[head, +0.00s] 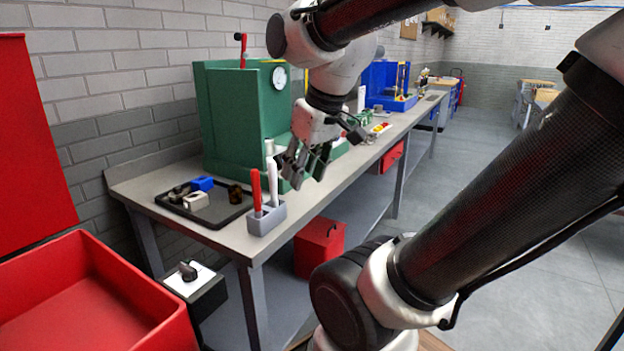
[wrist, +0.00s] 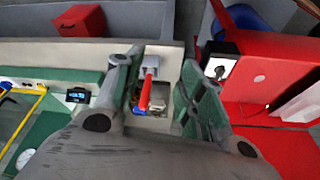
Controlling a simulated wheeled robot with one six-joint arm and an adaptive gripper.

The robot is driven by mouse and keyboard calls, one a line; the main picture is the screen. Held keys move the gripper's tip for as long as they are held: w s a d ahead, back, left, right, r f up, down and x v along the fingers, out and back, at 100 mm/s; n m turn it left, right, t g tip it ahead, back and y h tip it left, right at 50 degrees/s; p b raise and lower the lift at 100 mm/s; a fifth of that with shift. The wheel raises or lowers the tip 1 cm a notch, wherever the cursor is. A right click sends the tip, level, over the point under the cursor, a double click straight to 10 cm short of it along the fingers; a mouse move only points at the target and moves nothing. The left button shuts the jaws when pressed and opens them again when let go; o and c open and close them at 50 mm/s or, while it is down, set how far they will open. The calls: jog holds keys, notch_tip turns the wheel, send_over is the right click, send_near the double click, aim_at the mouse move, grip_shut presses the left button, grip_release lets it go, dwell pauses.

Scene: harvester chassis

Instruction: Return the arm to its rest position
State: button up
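My gripper (head: 305,172) hangs from my bent arm over the workbench (head: 225,236), fingers pointing down, in front of the green machine (head: 228,115). In the wrist view my gripper (wrist: 160,68) shows its two fingers spread apart, with nothing held between them. The grey pen holder (head: 266,220) with a red pen (head: 256,188) and a white pen (head: 273,185) stands on the bench just left of the gripper in the head view. The wrist view shows the red pen (wrist: 146,92) in the gap between the fingers, beyond them.
A black tray (head: 208,219) with small parts lies on the bench. A red open bin (head: 90,290) and a knob box (head: 190,282) stand at the left. A red box (head: 320,247) sits below the bench. The floor (head: 470,150) beyond the bench at right is clear.

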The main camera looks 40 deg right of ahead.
jog(key=shift+s+a+f+m, duration=0.15)
jog(key=shift+s+f, duration=0.15)
jog(key=shift+s, duration=0.25)
jog(key=shift+s+d+f+m, duration=0.1)
jog(key=shift+s+f, duration=0.15)
jog(key=shift+s, duration=0.3)
jog(key=shift+s+a+f+m, duration=0.15)
jog(key=shift+s+f, duration=0.15)
jog(key=shift+s, duration=0.25)
jog(key=shift+d, duration=0.1)
